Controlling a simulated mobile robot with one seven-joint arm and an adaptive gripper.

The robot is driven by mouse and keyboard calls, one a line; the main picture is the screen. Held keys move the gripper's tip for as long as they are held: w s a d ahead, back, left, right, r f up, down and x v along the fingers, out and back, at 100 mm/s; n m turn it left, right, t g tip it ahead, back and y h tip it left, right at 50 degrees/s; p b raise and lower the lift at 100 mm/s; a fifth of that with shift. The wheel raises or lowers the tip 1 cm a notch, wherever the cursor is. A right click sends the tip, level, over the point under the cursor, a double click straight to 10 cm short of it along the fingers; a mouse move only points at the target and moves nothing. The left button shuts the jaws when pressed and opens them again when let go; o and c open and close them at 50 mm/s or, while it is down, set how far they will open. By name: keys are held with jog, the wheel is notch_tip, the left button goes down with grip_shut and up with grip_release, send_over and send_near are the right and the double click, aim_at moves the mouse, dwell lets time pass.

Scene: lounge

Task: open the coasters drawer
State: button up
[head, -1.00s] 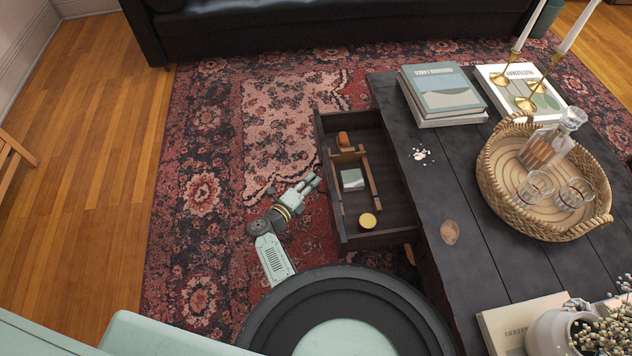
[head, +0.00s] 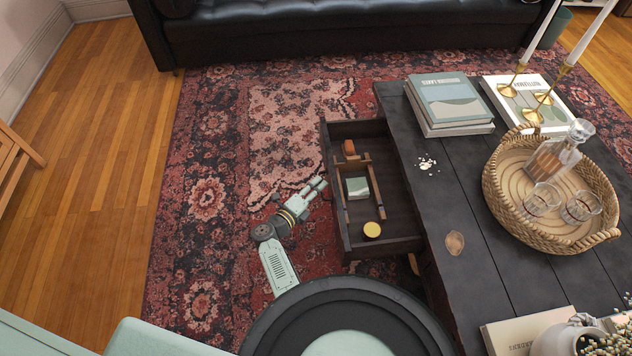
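The drawer (head: 335,215) of the dark wooden coffee table stands pulled out on the table's left side. Inside it lie a wooden rack (head: 341,189), a small green and white square item (head: 358,188), a round yellow-topped item (head: 372,229) and a small orange-brown item (head: 349,147). My gripper (head: 321,184) is just left of the drawer's front panel, pointing up and right toward it. A small gap seems to show between fingers and drawer. The fingers look close together, but whether they are open or shut is unclear.
The coffee table (head: 455,205) bears a wicker tray (head: 497,200) with a decanter and glasses, books (head: 450,100) and candlesticks (head: 536,100). A black sofa (head: 340,35) stands at the back. The patterned rug (head: 215,200) left of my arm is clear.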

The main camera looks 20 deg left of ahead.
jog(key=o, duration=0.9)
jog(key=r, duration=0.7)
jog(key=shift+w+r, duration=0.15)
jog(key=shift+w, duration=0.05)
jog(key=shift+c, duration=0.2)
jog(key=shift+r, duration=0.9)
jog(key=c, duration=0.5)
jog(key=shift+s+r, duration=0.15)
jog(key=shift+r, duration=0.2)
jog(key=c, duration=0.4)
jog(key=shift+o, duration=0.2)
jog(key=shift+f, duration=0.1)
jog(key=shift+f, duration=0.1)
